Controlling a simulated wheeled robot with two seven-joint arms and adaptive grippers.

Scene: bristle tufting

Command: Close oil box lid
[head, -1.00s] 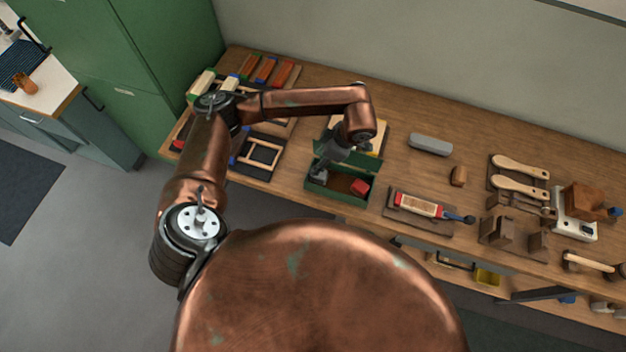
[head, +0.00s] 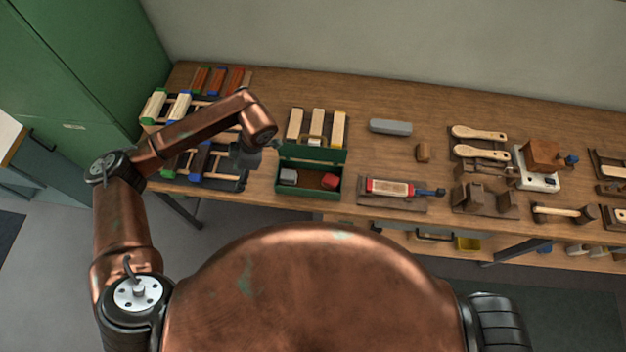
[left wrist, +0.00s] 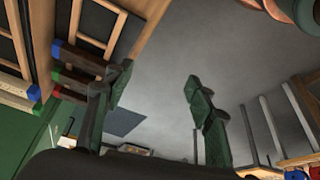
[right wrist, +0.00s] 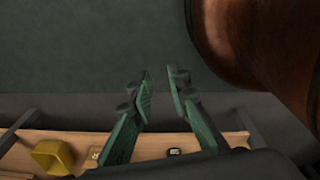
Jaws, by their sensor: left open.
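The green oil box (head: 310,193) stands near the front edge of the workbench in the head view. Its lid (head: 312,155) is open and stands up at the back of the box. A grey block (head: 288,177) and a red block (head: 330,181) lie inside on a brown floor. My left gripper (head: 243,160) is to the left of the box and apart from it; the left wrist view shows its fingers (left wrist: 160,88) spread with nothing between them. My right gripper (right wrist: 160,85) shows only in its wrist view, with a narrow empty gap between the fingertips.
Wooden-handled brushes on a board (head: 345,130) stand just behind the lid. Dark frames and brush racks (head: 215,168) lie left, under my left arm. A red-and-tan brush (head: 390,187) lies right of the box. A grey block (head: 390,127) lies farther back on bare bench.

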